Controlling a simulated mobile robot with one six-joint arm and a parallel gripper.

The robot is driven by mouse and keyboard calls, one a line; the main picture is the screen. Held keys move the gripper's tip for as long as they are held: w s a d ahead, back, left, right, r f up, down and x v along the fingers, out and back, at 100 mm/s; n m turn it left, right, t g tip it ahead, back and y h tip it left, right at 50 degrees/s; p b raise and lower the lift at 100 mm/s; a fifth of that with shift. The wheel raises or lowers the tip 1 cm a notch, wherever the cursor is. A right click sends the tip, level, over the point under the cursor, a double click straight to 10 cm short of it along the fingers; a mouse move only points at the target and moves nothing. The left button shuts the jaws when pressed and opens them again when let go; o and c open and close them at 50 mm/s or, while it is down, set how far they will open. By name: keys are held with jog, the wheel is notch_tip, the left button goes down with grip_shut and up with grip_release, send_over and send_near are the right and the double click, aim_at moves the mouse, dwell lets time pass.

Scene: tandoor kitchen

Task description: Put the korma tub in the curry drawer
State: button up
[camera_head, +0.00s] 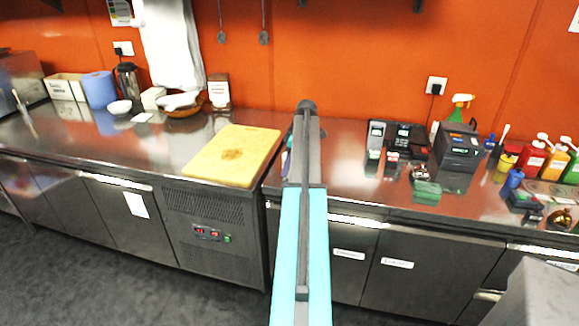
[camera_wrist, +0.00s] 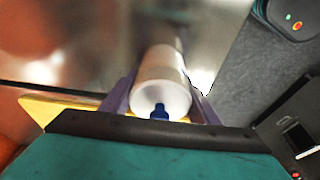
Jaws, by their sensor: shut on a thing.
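In the wrist view, my gripper (camera_wrist: 163,98) has its purple fingers on either side of a pale cylindrical thing (camera_wrist: 162,68) and is shut on it. A small dark blue part shows at its near end. I cannot tell from its look whether this is the korma tub. In the head view, my arm hides most of the gripper and the held thing. Two labelled fronts, one with a left label (camera_head: 349,254) and one with a right label (camera_head: 397,263), are shut below the counter. Their writing is too small to read, so I cannot tell which is the curry drawer.
A yellow cutting board (camera_head: 232,155) lies on the steel counter (camera_head: 330,150) left of my arm. Black devices (camera_head: 457,148), a green-topped spray bottle (camera_head: 460,106) and sauce bottles (camera_head: 531,158) stand at the right. The floor (camera_head: 120,285) at the front left is clear.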

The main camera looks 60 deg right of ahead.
jog(key=shift+r, duration=0.15)
jog(key=shift+r+b, duration=0.5)
jog(key=shift+r, duration=0.65)
jog(key=shift+s+a+r, duration=0.2)
jog(key=shift+a+r, duration=0.05)
jog(key=shift+r, duration=0.2)
jog(key=s+a+r+b, duration=0.1)
jog(key=s+a+b, duration=0.2)
jog(key=s+a, duration=0.6)
jog(key=a, duration=0.3)
jog(key=shift+a+r, duration=0.2)
jog(key=shift+r, duration=0.05)
jog(key=shift+w, duration=0.1)
